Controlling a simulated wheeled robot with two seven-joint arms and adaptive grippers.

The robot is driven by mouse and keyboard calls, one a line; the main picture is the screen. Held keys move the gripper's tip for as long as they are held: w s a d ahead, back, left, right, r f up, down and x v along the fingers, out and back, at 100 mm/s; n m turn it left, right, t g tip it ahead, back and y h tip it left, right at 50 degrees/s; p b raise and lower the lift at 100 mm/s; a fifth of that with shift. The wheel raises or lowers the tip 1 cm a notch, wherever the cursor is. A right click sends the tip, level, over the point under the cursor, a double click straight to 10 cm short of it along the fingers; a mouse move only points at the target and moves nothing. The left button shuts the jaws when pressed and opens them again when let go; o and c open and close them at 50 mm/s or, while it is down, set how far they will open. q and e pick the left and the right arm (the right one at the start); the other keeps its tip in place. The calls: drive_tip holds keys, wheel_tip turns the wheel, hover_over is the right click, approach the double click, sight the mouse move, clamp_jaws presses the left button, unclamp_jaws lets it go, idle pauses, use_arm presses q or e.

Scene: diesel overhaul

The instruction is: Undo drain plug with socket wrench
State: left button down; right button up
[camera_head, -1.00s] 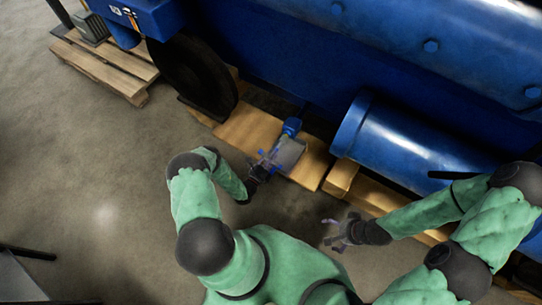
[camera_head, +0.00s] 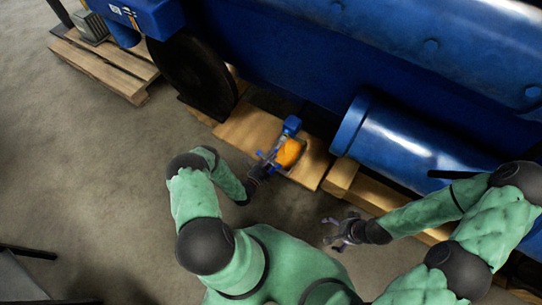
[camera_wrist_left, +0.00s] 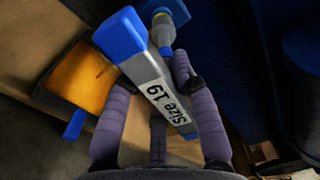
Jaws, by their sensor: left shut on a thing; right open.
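My left gripper (camera_head: 266,163) is shut on the socket wrench (camera_wrist_left: 158,88), a grey tool with a blue end marked "Size 19", which fills the middle of the left wrist view. The drain plug itself cannot be made out. Orange liquid (camera_head: 289,152) lies in a shallow tray beside my left gripper. My right gripper (camera_head: 341,231) is open and empty over the floor.
The blue engine (camera_head: 270,65) stands behind the wooden pallet (camera_head: 241,132) that carries the tray. A blue cylinder (camera_head: 400,145) juts out to the right of the tray. The concrete floor (camera_head: 100,190) at the left is clear.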

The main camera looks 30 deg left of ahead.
use_arm(q)
drive_tip(key=shift+s+a, duration=0.1)
drive_tip(key=shift+s, duration=1.25)
drive_tip(key=s, duration=0.6)
drive_tip(key=shift+a, duration=0.25)
drive_tip(key=shift+r, duration=0.1)
